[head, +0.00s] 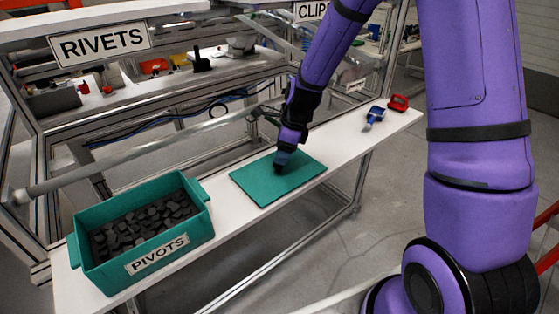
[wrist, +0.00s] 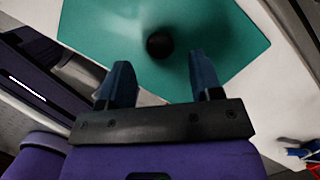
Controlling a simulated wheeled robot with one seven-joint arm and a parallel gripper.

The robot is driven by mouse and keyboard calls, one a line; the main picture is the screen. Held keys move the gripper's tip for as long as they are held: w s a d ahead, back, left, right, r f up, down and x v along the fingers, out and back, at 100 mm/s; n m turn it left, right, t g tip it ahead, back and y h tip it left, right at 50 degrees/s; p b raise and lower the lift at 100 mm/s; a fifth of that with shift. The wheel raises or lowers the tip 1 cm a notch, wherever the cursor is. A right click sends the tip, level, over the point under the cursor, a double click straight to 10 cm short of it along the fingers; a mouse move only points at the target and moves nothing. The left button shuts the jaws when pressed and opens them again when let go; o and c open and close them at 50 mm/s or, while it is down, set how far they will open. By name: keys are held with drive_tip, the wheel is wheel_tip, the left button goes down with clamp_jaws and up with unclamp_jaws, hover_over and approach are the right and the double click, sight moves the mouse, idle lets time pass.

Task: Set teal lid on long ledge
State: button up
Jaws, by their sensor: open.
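The teal lid (head: 258,184) lies flat on the long white ledge (head: 232,221), to the right of the teal bin. In the wrist view the lid (wrist: 105,25) fills the upper middle, with a round black knob (wrist: 159,45) on it. The fingers do not press on the knob.
A teal bin (head: 100,278) labelled PIVOTS, full of dark pieces, stands at the ledge's near left end. A blue tool (head: 375,115) and a red item (head: 398,103) lie at the far right end. A grey rail (head: 130,154) runs behind the ledge. Bare ledge shows between lid and blue tool.

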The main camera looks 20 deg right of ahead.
drive_tip(key=w+v, duration=0.1)
drive_tip(key=v, duration=0.6)
drive_tip(key=shift+s+r, duration=0.2)
drive_tip(key=shift+s, duration=0.35)
wheel_tip(320, 180, up, 7)
drive_tip(key=n, duration=0.5)
hover_over(289, 172)
drive_tip(key=s, duration=0.4)
drive_tip(key=s+d+r+n+t+h, duration=0.2)
drive_tip(key=s+r+n, duration=0.5)
drive_tip(key=s+r, duration=0.15)
drive_tip(key=s+d+r+n+t, duration=0.1)
drive_tip(key=s+r+n, duration=0.1)
drive_tip(key=s+n, duration=0.3)
drive_tip(key=s+d+r+n, duration=0.1)
drive_tip(key=s+r+n, duration=0.2)
drive_tip(key=s+n, duration=0.3)
drive_tip(key=s, duration=0.4)
drive_tip(key=shift+t+h, duration=0.4)
